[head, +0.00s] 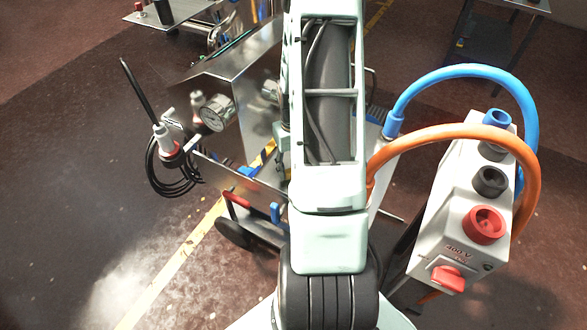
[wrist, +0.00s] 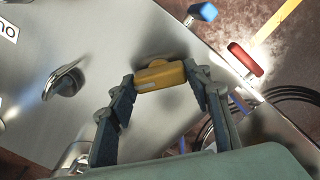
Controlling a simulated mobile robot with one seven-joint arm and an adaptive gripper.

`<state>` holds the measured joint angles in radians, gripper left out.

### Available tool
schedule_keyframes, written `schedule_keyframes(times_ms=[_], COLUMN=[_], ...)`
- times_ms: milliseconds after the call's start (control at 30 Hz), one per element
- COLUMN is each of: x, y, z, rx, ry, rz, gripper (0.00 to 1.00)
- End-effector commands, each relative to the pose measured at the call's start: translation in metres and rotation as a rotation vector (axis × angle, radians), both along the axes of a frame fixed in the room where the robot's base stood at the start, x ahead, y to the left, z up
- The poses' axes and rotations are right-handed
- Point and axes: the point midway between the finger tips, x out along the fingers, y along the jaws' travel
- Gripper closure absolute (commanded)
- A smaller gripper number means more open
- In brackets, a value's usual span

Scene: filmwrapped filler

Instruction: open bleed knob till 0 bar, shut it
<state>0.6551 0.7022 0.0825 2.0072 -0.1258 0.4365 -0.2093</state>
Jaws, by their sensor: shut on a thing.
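The bleed knob (wrist: 160,76) is a small yellow knob on the brushed steel panel in the wrist view. My gripper (wrist: 162,80) is shut on it, with one dark finger at its left side and one at its right. How far the knob is turned cannot be told. A round white-faced pressure gauge (head: 216,112) shows in the head view, left of my arm; its needle is too small to read. In the head view my arm hides the knob and my gripper.
A silver lever handle (wrist: 63,82) is left of the knob; a blue handle (wrist: 203,13) and a red handle (wrist: 245,60) are to the right. A 400 V box (head: 461,215) with a blue hose (head: 463,72) and an orange hose (head: 452,134) stands right of my arm.

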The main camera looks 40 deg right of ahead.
Motion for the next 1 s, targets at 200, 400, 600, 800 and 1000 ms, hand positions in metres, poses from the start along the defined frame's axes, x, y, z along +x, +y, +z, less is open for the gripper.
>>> schedule_keyframes(times_ms=[200,400,600,800,1000], x=[0.0003,0.0001,0.0,0.0,0.0], y=[-0.0002,0.0,0.0,0.0,0.0], z=[-0.0003,0.0001,0.0002,0.0002,0.0001], rx=[-0.001,0.0,0.0,0.0,0.0], ry=[-0.001,0.0,0.0,0.0,0.0], rz=[-0.069,-0.095,-0.096,-0.095,-0.094], gripper=[0.79,0.79,0.79,0.5,0.37])
